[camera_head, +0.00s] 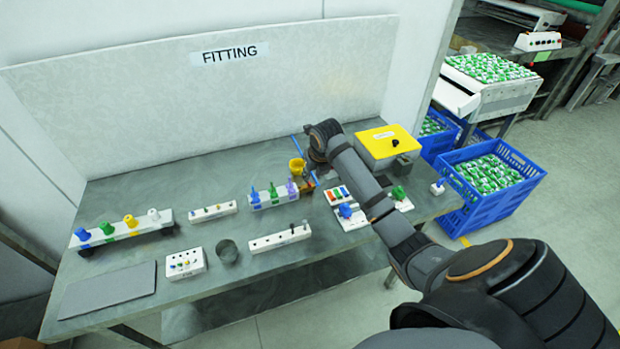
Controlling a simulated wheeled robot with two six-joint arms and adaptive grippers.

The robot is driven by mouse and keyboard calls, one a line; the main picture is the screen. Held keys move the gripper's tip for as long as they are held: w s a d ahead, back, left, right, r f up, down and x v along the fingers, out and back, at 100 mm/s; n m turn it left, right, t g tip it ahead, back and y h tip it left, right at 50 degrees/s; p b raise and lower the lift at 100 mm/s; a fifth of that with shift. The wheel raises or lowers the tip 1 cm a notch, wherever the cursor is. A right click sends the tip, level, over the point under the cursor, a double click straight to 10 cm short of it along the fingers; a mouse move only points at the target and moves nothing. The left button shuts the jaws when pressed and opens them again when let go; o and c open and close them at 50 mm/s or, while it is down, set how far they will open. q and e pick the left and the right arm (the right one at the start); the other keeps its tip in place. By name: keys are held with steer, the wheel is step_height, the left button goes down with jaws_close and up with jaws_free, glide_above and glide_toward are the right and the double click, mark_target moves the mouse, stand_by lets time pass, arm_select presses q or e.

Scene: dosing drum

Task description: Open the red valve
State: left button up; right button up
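I cannot pick out the red valve for certain; my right arm covers part of the fittings at the table's right side. A white plate there has small colored pieces, including a red one (332,196). A blue valve-like knob (345,210) sits in front of it, and a green one (398,192) is to the right of my arm. My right gripper (307,180) points down at the arm's far end, beside a small yellow cup-shaped part (297,166). Its fingers are small and mostly hidden, so their opening is unclear. My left gripper is out of view.
The grey table (225,290) holds white racks with colored fittings, a dark cup (227,251) and a grey mat (108,291). A yellow-lidded box (388,140) stands at the back right. Blue crates (480,205) of green-white parts are beyond the table's right end.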

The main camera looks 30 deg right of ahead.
mark_target(309, 182)
steer(key=x, duration=0.5)
steer(key=shift+w, duration=0.35)
steer(key=shift+f, duration=0.4)
steer(key=shift+c, duration=0.5)
steer(key=c, duration=0.5)
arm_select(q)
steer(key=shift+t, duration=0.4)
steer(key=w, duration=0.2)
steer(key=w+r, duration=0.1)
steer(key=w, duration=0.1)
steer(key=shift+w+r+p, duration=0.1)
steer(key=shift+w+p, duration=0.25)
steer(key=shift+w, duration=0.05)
